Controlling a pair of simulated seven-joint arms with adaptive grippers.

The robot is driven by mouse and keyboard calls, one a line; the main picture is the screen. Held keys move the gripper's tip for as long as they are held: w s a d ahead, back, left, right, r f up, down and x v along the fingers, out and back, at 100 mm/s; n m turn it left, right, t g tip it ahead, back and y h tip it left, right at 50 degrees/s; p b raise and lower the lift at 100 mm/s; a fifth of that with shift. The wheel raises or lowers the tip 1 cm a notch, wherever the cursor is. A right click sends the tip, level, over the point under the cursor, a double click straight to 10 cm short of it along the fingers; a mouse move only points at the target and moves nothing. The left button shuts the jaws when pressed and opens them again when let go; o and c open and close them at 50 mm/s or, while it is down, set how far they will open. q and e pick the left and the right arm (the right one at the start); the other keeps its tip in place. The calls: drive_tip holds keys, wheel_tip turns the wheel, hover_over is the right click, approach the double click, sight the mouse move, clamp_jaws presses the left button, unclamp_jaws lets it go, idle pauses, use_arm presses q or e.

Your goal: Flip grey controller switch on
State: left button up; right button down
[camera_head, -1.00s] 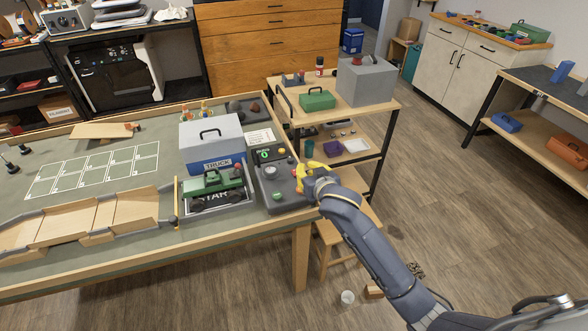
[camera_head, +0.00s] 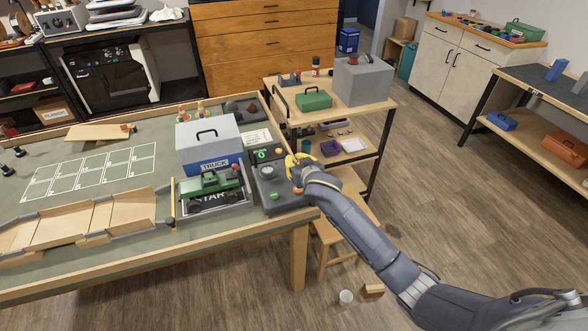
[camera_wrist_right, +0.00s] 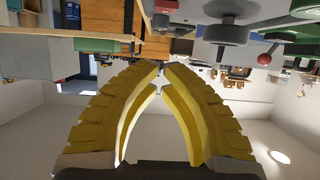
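The grey controller (camera_head: 283,203) lies at the right end of the table, beside the green truck (camera_head: 212,187). My right gripper (camera_head: 291,160), with yellow fingers, is over the controller's far right side. In the wrist view its fingertips (camera_wrist_right: 161,68) come together with nothing seen between them. A grey round knob (camera_wrist_right: 225,30) and a red ball (camera_wrist_right: 264,59) show beyond the tips there. I cannot make out the switch; the gripper may hide it. My left gripper is out of view.
A grey toolbox (camera_head: 209,143) marked TRUCK stands behind the truck. A wooden cart (camera_head: 378,104) stands to the right rear, and a stool (camera_head: 345,232) is below the arm.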

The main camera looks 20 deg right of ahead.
drive_tip(key=shift+w+f, duration=0.9)
drive_tip(key=shift+f, duration=0.3)
drive_tip(key=shift+s+f, duration=0.15)
drive_tip(key=shift+f, duration=1.05)
